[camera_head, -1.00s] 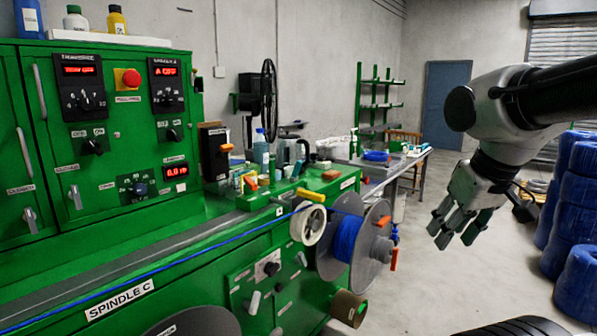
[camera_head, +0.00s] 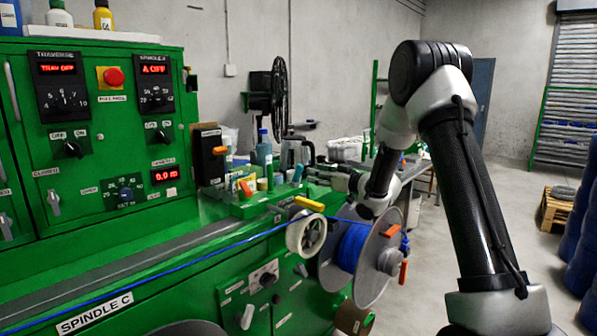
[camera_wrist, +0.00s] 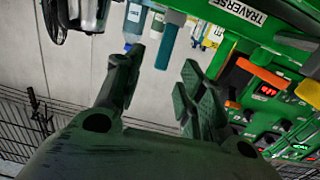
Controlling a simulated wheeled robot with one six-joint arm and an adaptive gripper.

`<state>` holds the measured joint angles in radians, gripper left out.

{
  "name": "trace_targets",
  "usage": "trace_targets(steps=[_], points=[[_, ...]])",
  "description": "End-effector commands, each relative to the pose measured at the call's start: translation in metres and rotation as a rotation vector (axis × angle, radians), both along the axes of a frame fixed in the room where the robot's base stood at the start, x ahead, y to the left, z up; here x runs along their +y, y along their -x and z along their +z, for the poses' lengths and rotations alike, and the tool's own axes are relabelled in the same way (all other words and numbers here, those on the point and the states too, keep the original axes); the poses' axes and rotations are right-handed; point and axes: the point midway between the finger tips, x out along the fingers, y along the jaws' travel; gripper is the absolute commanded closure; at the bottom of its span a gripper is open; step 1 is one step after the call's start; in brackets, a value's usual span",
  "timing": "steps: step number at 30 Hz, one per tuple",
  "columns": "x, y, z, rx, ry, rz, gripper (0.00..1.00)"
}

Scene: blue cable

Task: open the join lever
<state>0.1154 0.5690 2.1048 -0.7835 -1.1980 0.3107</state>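No lever that I can read as "join" shows in either view. In the head view, an orange lever (camera_head: 220,150) sits on a black box on the green machine. My gripper (camera_head: 318,171) is over the machine's right end, pointing left, apart from these levers. In the wrist view my gripper (camera_wrist: 163,68) has its two fingers spread, with nothing between them. An orange handle (camera_wrist: 262,75) lies to the right of the fingers.
The blue cable (camera_head: 160,267) runs along the machine front to the blue-wound spool (camera_head: 352,248). Bottles, a teal cylinder (camera_wrist: 167,45) and a kettle (camera_head: 297,152) crowd the ledge near my gripper. Open floor lies right of the spool; blue coils stand at the far right.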

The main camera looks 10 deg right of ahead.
Motion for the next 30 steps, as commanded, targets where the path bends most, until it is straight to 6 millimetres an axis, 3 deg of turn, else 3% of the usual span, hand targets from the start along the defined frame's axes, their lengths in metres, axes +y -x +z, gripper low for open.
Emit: trace_targets(steps=[5, 18, 28, 30], points=[[0.011, -0.009, -0.005, -0.017, -0.028, 0.031, 0.61], [0.048, -0.060, -0.005, -0.016, -0.028, 0.027, 0.61], [0.050, -0.064, -0.005, -0.015, -0.027, 0.026, 0.61], [0.050, -0.064, -0.005, -0.015, -0.027, 0.026, 0.73]])
